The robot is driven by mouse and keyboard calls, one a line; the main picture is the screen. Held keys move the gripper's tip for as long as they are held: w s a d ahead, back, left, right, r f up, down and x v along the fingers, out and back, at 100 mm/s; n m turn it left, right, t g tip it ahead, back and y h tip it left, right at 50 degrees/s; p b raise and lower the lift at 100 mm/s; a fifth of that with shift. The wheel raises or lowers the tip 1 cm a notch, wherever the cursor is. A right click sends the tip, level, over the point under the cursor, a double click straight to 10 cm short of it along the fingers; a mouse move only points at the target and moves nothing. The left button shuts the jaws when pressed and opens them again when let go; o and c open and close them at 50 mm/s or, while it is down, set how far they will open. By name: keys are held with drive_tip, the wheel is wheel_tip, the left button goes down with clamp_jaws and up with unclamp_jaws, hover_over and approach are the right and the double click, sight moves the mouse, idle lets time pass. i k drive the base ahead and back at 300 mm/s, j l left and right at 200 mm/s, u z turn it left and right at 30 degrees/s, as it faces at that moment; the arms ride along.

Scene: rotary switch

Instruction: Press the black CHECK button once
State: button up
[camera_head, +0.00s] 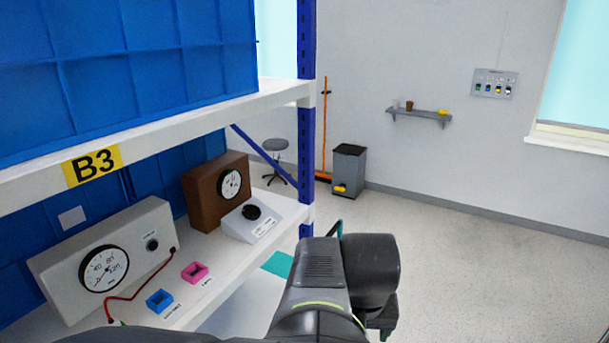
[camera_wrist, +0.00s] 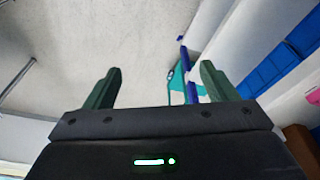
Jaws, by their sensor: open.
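A beige instrument box (camera_head: 150,225) stands on the shelf at the left in the head view. It has a round white gauge (camera_head: 104,268) and a small round black button (camera_head: 152,245); its lettering is too small to read. A grey sloped box (camera_head: 262,218) with a black rotary knob (camera_head: 251,212) stands farther back, in front of a brown box with a dial (camera_head: 217,190). My gripper is open and empty in the wrist view (camera_wrist: 160,80), its two green fingers apart over the floor. It is outside the shelf, right of the boxes and touching none of them.
The shelf's blue upright (camera_head: 307,130) and upper board (camera_head: 200,118) bound the space around the boxes. The floor (camera_head: 480,270) at right is clear.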

sight(154, 245)
drive_tip(key=u, duration=1.6)
